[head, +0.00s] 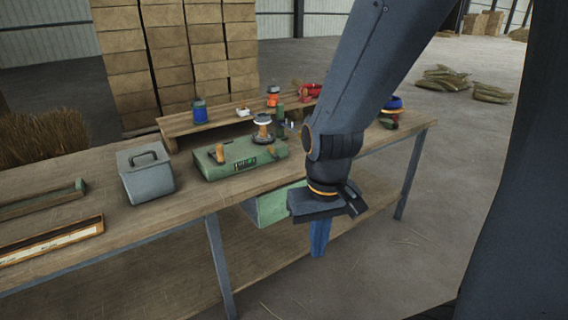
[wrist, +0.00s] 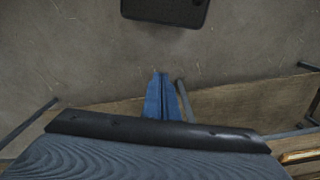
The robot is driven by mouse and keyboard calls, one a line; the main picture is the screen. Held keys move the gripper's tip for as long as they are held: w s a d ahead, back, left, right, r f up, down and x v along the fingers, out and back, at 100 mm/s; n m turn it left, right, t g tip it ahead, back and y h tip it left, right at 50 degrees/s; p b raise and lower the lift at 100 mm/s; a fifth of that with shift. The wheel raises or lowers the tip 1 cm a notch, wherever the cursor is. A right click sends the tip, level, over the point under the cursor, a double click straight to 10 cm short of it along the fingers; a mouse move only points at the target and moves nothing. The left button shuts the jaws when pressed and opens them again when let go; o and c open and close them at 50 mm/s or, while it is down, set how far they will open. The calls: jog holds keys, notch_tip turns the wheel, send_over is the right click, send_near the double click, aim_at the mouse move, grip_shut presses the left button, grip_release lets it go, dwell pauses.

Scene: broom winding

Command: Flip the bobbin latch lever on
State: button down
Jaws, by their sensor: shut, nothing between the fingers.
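A green winding machine (head: 228,163) sits on the wooden workbench in the head view. A spool-like bobbin (head: 262,130) with a pale top stands on its far right part. An orange-brown handle (head: 217,154) stands on its left part. I cannot tell for sure which small part is the latch lever. My gripper (head: 318,247) hangs in front of the bench's front edge, below the tabletop, apart from the machine. Its blue fingers are shut and empty, pointing down. In the wrist view the shut fingers (wrist: 161,95) show over the floor and a wooden board; the machine is not in that view.
A grey metal box (head: 146,175) with a handle stands left of the machine. A raised wooden shelf (head: 185,125) behind holds a blue jar (head: 199,110), an orange-topped item (head: 273,95) and red items. A green box (head: 274,205) hangs under the tabletop near my gripper. Open floor lies in front.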

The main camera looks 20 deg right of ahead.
dwell(0.3)
jog(key=n+t+b, duration=0.9)
jog(key=n+t, duration=0.3)
jog(key=n, duration=0.4)
send_near(269, 182)
notch_tip(269, 182, down, 3)
jog(key=w+n+t+y+b, duration=0.1)
jog(key=w+n+t+b, duration=0.2)
jog(key=w+n+t, duration=0.1)
jog(key=shift+w+n, duration=0.55)
jog(key=shift+n, duration=0.15)
jog(key=shift+w+a+r+n+t+y+b, duration=0.1)
jog(key=shift+w+n+t+y+b, duration=0.1)
jog(key=shift+n+t+b, duration=0.25)
jog(key=shift+w+a+n+t+y+b, duration=0.1)
jog(key=shift+w+n+t+b, duration=0.1)
jog(key=shift+n+t, duration=0.45)
jog(key=shift+a+r+n, duration=0.1)
jog(key=shift+r+n, duration=0.05)
jog(key=shift+n, duration=0.45)
jog(key=shift+r+t, duration=0.15)
jog(key=shift+t, duration=0.15)
